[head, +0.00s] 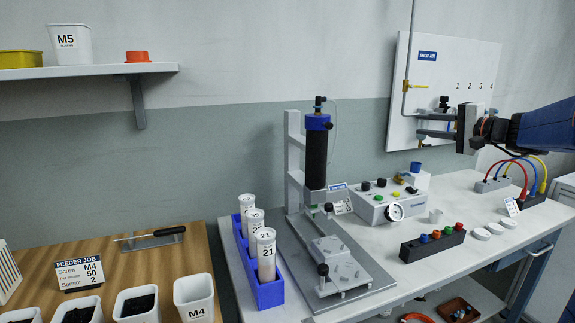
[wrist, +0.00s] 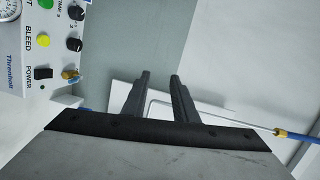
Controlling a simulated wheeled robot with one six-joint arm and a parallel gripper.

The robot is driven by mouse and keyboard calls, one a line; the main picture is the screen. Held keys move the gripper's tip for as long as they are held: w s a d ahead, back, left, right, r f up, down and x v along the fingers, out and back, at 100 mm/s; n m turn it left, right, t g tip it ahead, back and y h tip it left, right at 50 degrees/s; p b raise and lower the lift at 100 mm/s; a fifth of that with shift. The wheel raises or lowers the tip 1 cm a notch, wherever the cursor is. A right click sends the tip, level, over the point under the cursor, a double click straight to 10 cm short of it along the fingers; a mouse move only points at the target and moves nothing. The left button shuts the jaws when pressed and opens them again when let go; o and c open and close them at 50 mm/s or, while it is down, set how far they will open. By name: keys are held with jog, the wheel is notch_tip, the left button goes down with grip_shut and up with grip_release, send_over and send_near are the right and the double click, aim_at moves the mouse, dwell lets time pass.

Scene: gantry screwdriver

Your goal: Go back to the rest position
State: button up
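My gripper (head: 418,125) is at the right of the head view, raised above the white bench with its fingers pointing left. It overlaps the lower part of the white SHOP AIR panel (head: 428,70) in that view. In the wrist view my gripper (wrist: 160,76) shows two dark fingers set apart with an empty gap between them. The grey wall and part of a white board show behind the fingers there. I cannot tell how far the fingers are from the panel.
The white bench holds a press with a black cylinder (head: 316,155), a blue rack (head: 266,292) of white tubes, a control box (head: 385,206), a black block with coloured knobs (head: 432,246) and hoses. A wooden table (head: 150,262) with bins stands left. A shelf (head: 90,70) hangs above.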

jog(key=s+a+f+n+g+h, duration=0.1)
jog(key=s+a+f+n+g, duration=0.25)
jog(key=s+a+f, duration=0.55)
jog(key=s+a+f+n+g+h, duration=0.15)
jog(key=s+a+f+g, duration=0.25)
jog(key=s+a+f, duration=0.5)
jog(key=s+d+f+n+h, duration=0.1)
jog(key=s+f+n+h, duration=0.1)
jog(key=s+f, duration=0.2)
jog(key=s+d+f+n+g+h, duration=0.1)
jog(key=s+f, duration=0.4)
jog(key=s, duration=0.6)
jog(key=s+d+f+n+g+h, duration=0.1)
jog(key=s+d+f+n+h, duration=0.1)
jog(key=s, duration=0.6)
notch_tip(320, 180, down, 2)
jog(key=shift+s+d+f+n+h, duration=0.15)
jog(key=shift+s+d+n+h, duration=0.05)
jog(key=shift+d+n+h, duration=0.3)
